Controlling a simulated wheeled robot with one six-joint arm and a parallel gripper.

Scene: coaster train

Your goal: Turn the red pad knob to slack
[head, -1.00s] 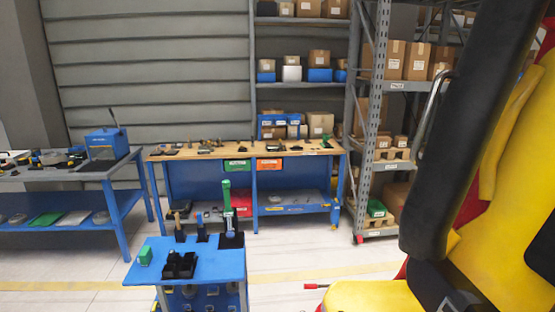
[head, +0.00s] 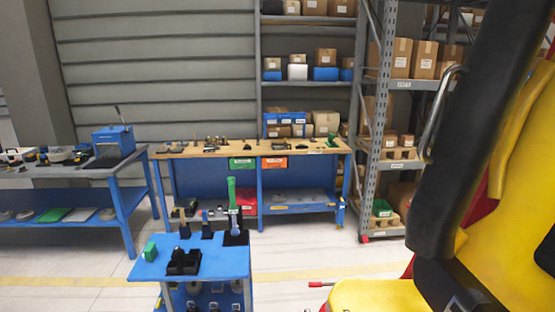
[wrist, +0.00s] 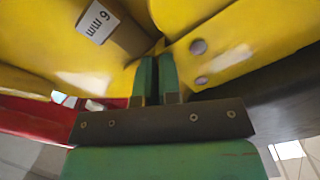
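A small red grip on a thin rod (head: 322,284) sticks out to the left of the yellow seat (head: 372,296) in the head view. I cannot tell whether it is the red pad knob. My gripper (wrist: 156,60) shows in the wrist view with two narrow green fingers standing slightly apart and nothing clear between them. The fingertips are close to yellow panels (wrist: 215,45) with a dark gap between them. Whether they touch is unclear. A red surface (wrist: 38,118) lies at the left of the wrist view; no knob is clearly seen there. My gripper is not seen in the head view.
A black padded bar (head: 465,130) rises at the right, with a metal handle (head: 438,115). A small blue table (head: 215,262) with tools stands at centre left. A workbench (head: 215,180) and grey shelving (head: 378,130) stand behind. Pale floor lies between table and seat.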

